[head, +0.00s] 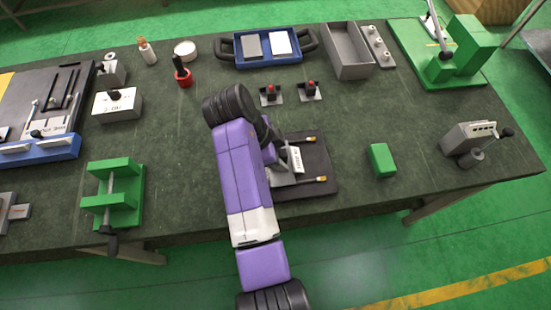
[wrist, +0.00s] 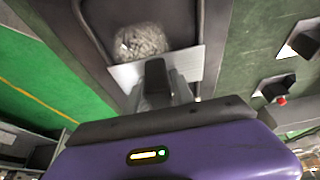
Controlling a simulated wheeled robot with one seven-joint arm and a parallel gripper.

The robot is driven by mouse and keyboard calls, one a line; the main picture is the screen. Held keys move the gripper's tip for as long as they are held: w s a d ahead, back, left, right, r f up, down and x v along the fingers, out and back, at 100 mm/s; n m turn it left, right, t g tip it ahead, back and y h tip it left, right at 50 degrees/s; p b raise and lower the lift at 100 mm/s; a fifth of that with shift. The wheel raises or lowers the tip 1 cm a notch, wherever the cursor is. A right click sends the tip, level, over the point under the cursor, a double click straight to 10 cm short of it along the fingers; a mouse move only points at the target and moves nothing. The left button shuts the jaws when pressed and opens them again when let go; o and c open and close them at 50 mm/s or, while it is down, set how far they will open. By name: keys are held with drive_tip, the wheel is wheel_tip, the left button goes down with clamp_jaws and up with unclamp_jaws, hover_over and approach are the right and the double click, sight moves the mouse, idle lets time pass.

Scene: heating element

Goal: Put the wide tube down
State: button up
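My gripper (wrist: 157,75) is low over a black tray (head: 320,160) on the table. In the head view my arm hides most of the gripper. In the wrist view a dark finger shows in front of a pale plate (wrist: 125,74), and the gap between the fingers cannot be made out. A rough grey round thing (wrist: 142,42) lies just beyond the plate, over the tray. I cannot tell whether it is the wide tube, or whether the gripper touches it. No tube shows clearly in the head view. Two brass-tipped pieces (head: 321,179) lie on the tray.
A green block (head: 382,160) stands right of the tray. Two small red-topped fixtures (head: 310,91) stand behind it. A blue tray (head: 267,61) and a grey bin (head: 347,52) are at the back. A green clamp fixture (head: 127,195) stands left. The table between clamp and arm is clear.

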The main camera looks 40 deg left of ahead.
clamp_jaws()
drive_tip(key=shift+r, duration=0.1)
idle(1.0)
